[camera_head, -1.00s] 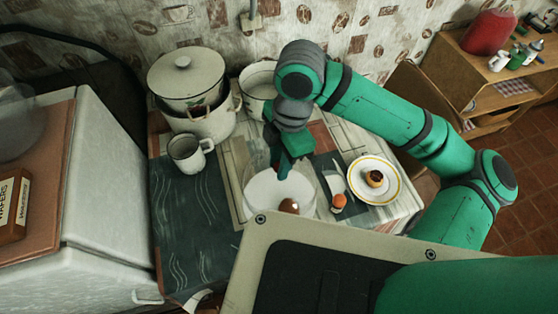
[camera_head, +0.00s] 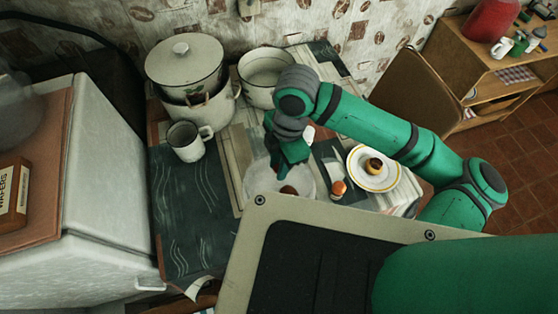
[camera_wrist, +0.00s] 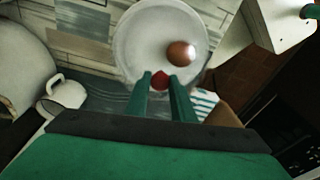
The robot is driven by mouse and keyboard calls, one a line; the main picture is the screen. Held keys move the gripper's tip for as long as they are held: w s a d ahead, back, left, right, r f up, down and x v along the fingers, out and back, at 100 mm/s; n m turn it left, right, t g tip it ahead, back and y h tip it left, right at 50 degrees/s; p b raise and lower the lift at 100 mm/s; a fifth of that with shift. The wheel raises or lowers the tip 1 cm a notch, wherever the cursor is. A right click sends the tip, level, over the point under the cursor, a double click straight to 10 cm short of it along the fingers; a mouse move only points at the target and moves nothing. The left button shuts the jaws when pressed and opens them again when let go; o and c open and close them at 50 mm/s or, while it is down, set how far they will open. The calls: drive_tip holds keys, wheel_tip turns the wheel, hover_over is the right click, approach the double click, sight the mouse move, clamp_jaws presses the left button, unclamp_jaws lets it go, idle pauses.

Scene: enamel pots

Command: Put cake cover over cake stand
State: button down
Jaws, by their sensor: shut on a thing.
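The cake stand (camera_head: 254,178) is a round white plate on the table. It also shows in the wrist view (camera_wrist: 135,45), with a shiny brown egg-shaped piece (camera_wrist: 181,53) on it. My gripper (camera_head: 277,192) points down over the stand. In the wrist view my fingers (camera_wrist: 160,80) are shut on a small red knob, which looks like the handle of the cake cover (camera_wrist: 160,77). The cover's clear body is hardly visible, so I cannot tell whether its rim touches the stand. My body panel hides the stand's near side.
A white mug (camera_head: 187,141), a lidded pot (camera_head: 183,70) and an open pot (camera_head: 262,78) stand behind and left. A yellow-rimmed plate (camera_head: 357,178) with a small cake and an orange-topped item (camera_head: 338,188) are right. The dark left table area is clear.

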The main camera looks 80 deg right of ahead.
drive_tip(key=shift+f, duration=0.2)
idle(0.4)
drive_tip(key=c, duration=0.9)
unclamp_jaws()
drive_tip(key=shift+c, duration=0.2)
drive_tip(key=shift+r, duration=0.1)
drive_tip(key=shift+r, duration=3.45)
